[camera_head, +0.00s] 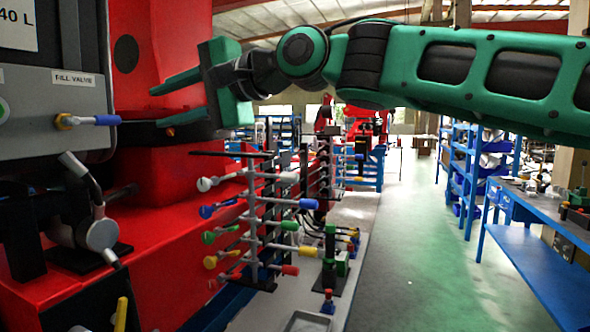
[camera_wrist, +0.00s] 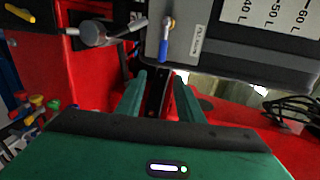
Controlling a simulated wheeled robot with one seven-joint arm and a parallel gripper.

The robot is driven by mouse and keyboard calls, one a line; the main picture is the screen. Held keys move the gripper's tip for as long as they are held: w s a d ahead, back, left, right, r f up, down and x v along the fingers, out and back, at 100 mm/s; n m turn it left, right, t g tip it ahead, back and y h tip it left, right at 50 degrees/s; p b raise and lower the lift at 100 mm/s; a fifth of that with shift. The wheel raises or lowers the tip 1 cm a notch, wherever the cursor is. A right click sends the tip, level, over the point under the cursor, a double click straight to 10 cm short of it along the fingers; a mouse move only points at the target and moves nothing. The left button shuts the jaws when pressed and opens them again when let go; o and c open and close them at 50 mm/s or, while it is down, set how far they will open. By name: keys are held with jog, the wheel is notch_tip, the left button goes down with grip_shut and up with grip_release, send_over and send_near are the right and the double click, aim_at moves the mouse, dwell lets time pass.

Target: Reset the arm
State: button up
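My gripper (camera_head: 157,106) is at the upper left of the head view, at the end of my green arm, which reaches in from the right. Its two green fingers are apart with nothing between them, and they point left toward the red machine (camera_head: 165,45). In the wrist view my gripper (camera_wrist: 158,77) also shows two separated fingers. A dark upright strip lies beyond the gap. The grey box with the fill valve label (camera_head: 75,78) is left of my gripper; its blue-handled valve (camera_head: 88,120) also shows in the wrist view (camera_wrist: 166,40).
A rack of coloured-handled levers (camera_head: 252,225) stands below my gripper. A grey-handled valve (camera_head: 98,232) is at the lower left. A blue workbench (camera_head: 545,265) and blue shelves (camera_head: 470,165) stand at right. The green floor (camera_head: 425,270) between is clear.

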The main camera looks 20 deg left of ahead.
jog(key=w+d+f+m+t+h, duration=0.1)
jog(key=w+d+f+t+h, duration=0.5)
jog(key=w+d+f, duration=1.15)
jog(key=w+d+f+m+h, duration=0.1)
jog(key=d+f+h, duration=0.3)
jog(key=d, duration=1)
jog(key=w+d+f+h, duration=0.1)
jog(key=d+f+h, duration=0.35)
jog(key=d, duration=0.85)
jog(key=s+d+f+m+g+h, duration=0.1)
jog(key=s+d+f, duration=0.2)
jog(key=d, duration=0.5)
jog(key=s+d+f+g, duration=0.1)
jog(key=s+d+f, duration=0.3)
jog(key=d, duration=0.4)
jog(key=s+d+f+m+h, duration=0.1)
jog(key=s+d+f, duration=0.2)
jog(key=d, duration=0.5)
jog(key=s+d+f+g, duration=0.1)
jog(key=s+d+f, duration=0.2)
jog(key=s, duration=0.4)
jog(key=s+d+f+m+g, duration=0.1)
jog(key=s+d+f, duration=0.2)
jog(key=s, duration=0.5)
jog(key=s+d+f+m+g, duration=0.1)
jog(key=s+d+f, duration=0.3)
jog(key=s, duration=0.4)
jog(key=shift+d+g+y, duration=0.45)
jog(key=shift+d+g, duration=0.1)
jog(key=shift+g, duration=0.05)
